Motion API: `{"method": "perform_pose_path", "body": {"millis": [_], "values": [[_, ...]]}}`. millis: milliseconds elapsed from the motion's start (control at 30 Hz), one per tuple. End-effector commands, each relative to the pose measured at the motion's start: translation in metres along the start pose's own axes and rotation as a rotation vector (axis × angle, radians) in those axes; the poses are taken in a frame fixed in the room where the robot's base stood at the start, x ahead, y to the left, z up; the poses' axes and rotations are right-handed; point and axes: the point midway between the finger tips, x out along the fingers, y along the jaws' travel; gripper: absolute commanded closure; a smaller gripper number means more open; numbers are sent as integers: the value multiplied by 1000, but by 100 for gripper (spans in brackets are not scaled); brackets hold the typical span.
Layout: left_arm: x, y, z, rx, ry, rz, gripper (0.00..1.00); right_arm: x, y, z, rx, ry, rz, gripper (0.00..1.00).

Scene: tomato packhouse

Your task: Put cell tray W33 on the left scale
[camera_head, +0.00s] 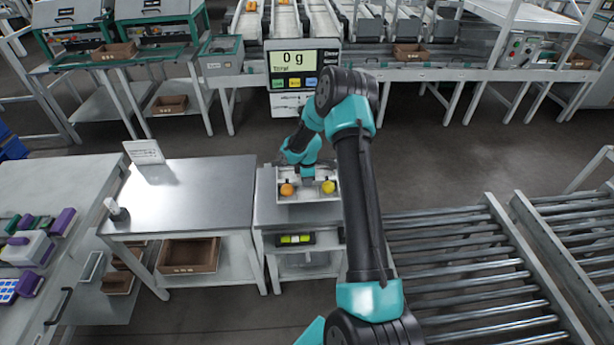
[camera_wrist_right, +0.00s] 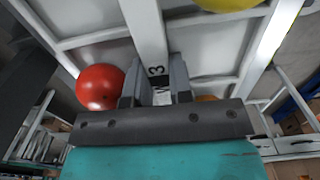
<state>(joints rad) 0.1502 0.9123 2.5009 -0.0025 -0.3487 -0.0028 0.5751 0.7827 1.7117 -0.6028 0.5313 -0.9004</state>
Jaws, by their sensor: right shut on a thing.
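A white cell tray (camera_head: 310,198) with an orange tomato (camera_head: 287,189) and a yellow tomato (camera_head: 328,187) is over the grey scale stand in the head view. My right gripper (camera_head: 308,170) is shut on the tray's middle divider. In the right wrist view, the white divider (camera_wrist_right: 146,25) runs between the fingers (camera_wrist_right: 157,88), with a "3" on its label; the rest of the label is hidden. A red tomato (camera_wrist_right: 100,87) and a yellow one also show there. I cannot tell whether the tray touches the stand.
A bare steel table (camera_head: 190,195) with a small sign (camera_head: 144,152) stands left of the scale stand. Roller conveyors (camera_head: 455,265) lie to the right. A bench (camera_head: 50,190) with purple and green items is at far left. Sorting machinery stands behind.

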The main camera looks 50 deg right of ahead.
Motion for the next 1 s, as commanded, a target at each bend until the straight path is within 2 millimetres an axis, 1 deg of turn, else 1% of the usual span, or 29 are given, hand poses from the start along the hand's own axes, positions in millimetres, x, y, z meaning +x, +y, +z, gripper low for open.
{"method": "perform_pose_path", "body": {"millis": [200,400,567,1000], "values": [[0,0,0,0,0,0,100,17,0,0,-1,0,-1,100],[0,0,0,0,0,0,100,27,0,0,0,1,0,100],[0,0,0,0,0,0,100,30,0,0,0,1,0,100],[0,0,0,0,0,0,100,30,0,0,0,1,0,100]]}}
